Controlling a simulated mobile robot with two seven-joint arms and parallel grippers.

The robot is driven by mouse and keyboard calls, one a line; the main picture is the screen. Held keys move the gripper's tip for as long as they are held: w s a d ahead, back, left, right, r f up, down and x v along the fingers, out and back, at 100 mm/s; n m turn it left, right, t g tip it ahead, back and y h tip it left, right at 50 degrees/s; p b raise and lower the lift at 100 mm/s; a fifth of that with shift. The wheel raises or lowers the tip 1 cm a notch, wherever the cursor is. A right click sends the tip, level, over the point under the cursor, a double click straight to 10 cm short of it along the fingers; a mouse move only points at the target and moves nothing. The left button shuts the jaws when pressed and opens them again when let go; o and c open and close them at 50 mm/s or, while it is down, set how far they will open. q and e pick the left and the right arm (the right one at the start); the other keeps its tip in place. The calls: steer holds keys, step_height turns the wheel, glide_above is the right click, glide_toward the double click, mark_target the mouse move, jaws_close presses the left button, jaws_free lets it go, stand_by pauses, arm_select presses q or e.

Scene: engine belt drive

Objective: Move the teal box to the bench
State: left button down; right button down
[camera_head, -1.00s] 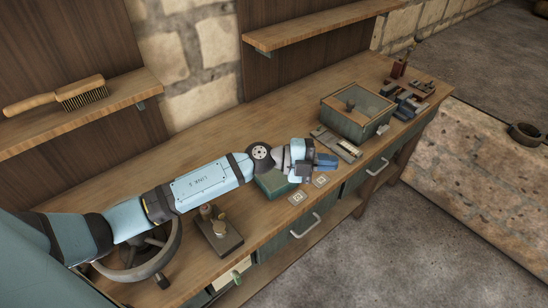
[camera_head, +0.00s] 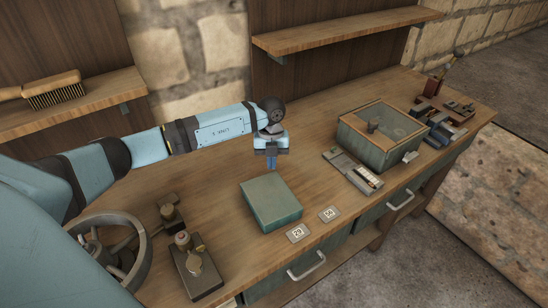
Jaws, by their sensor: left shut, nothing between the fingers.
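The teal box (camera_head: 271,202) rests flat on the wooden bench (camera_head: 226,226), near its front edge in the middle of the head view. My left gripper (camera_head: 271,164) points down just behind the box's back edge, above the bench. Its blue fingers are shut with nothing between them. The box's top and front faces show clearly, and the gripper appears apart from it. My right gripper is not in view.
A glass-lidded box (camera_head: 381,139) stands to the right, with a flat instrument (camera_head: 353,170) before it. Two numbered tags (camera_head: 298,233) lie in front of the teal box. A metal fixture (camera_head: 192,262) and a wheel (camera_head: 112,247) stand left. A shelf (camera_head: 345,31) overhangs the back.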

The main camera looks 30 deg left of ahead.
mark_target(272, 193)
arm_select(q)
steer(key=s+d, duration=0.1)
steer(key=s, duration=0.1)
steer(key=s+d+p, duration=0.1)
steer(key=s+d, duration=0.1)
steer(key=s+d+p, duration=0.1)
steer(key=s+d, duration=0.1)
steer(key=shift+s+r, duration=0.1)
steer(key=shift+s, duration=0.2)
steer(key=shift+w+a+f, duration=0.1)
steer(key=shift+f, duration=0.8)
